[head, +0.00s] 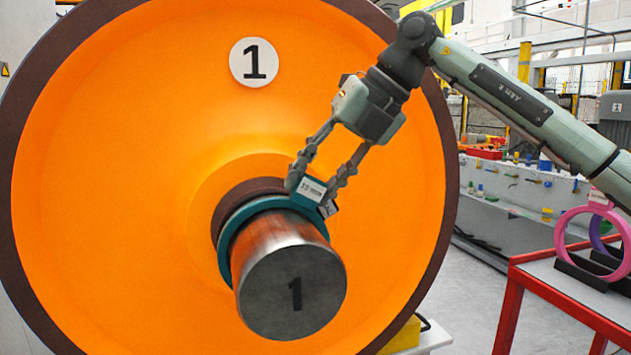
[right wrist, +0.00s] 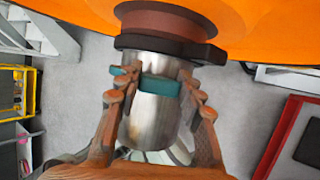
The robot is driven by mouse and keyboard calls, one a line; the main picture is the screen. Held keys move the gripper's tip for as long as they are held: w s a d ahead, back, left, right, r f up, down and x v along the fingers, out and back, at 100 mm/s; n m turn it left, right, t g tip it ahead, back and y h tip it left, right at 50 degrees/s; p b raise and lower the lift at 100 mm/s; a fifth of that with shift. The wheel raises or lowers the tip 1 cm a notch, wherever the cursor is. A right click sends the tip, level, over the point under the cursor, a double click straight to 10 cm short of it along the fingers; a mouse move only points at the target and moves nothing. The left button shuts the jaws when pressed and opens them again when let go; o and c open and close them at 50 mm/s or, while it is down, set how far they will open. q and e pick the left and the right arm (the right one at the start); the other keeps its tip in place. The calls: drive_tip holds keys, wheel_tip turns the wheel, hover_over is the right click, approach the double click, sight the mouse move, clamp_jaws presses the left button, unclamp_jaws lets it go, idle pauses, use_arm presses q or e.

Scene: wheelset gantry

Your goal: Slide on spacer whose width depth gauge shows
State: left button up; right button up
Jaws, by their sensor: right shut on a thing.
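The teal spacer (head: 236,225) is a ring around the steel axle journal (head: 290,285), which has a 1 on its end face. It sits near the brown collar (head: 228,198) at the hub of the orange wheel (head: 120,200). Whether it touches the collar is hard to tell. My right gripper (head: 312,192) is shut on the spacer's labelled top block. In the right wrist view, the spacer's teal block (right wrist: 160,88) is between the fingers, above the journal (right wrist: 152,120). My left gripper and a depth gauge are not in view.
A pink ring (head: 562,228) and a purple ring (head: 598,236) stand in dark holders on a red-framed table (head: 545,283) at the right. A round plate (head: 254,62) marked 1 is on the wheel. Grey floor lies between wheel and table.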

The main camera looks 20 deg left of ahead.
drive_tip(key=shift+w+a, duration=0.45)
drive_tip(key=shift+w, duration=0.15)
drive_tip(key=shift+w+a, duration=0.4)
drive_tip(key=shift+w, duration=0.2)
drive_tip(key=o, duration=1.3)
drive_tip(key=v, duration=1.2)
drive_tip(key=shift+d, duration=0.1)
